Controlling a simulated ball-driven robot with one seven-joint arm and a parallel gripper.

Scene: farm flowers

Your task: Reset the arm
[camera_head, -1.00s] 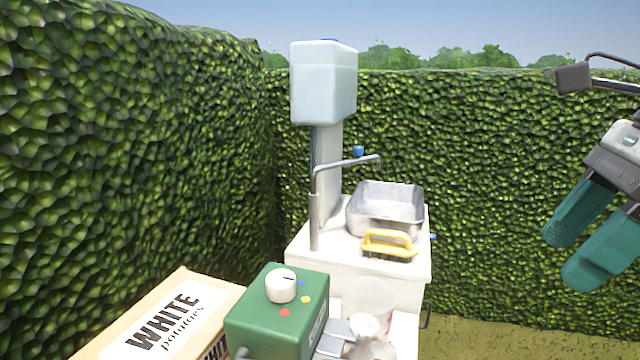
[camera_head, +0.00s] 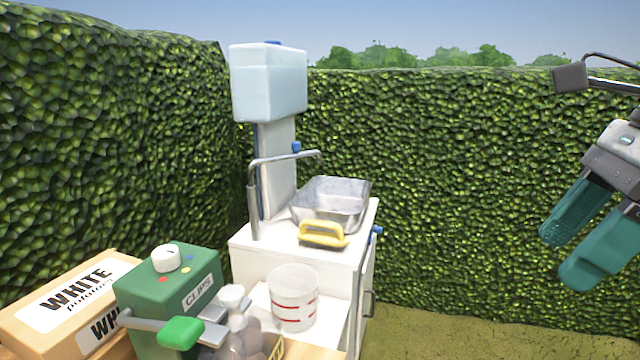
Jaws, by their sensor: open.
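My gripper (camera_head: 572,259) is at the right edge of the head view. Its two teal fingers point down and to the left, with a gap between them. Nothing is between the fingers. It hangs in the air in front of the hedge, well to the right of the sink stand and apart from every object. Part of the arm is cut off by the right edge of the picture.
A white sink stand (camera_head: 290,258) carries a metal basin (camera_head: 330,205), a yellow-handled brush (camera_head: 323,234), a tap and a water tank (camera_head: 268,82). Hedges (camera_head: 450,180) stand behind.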

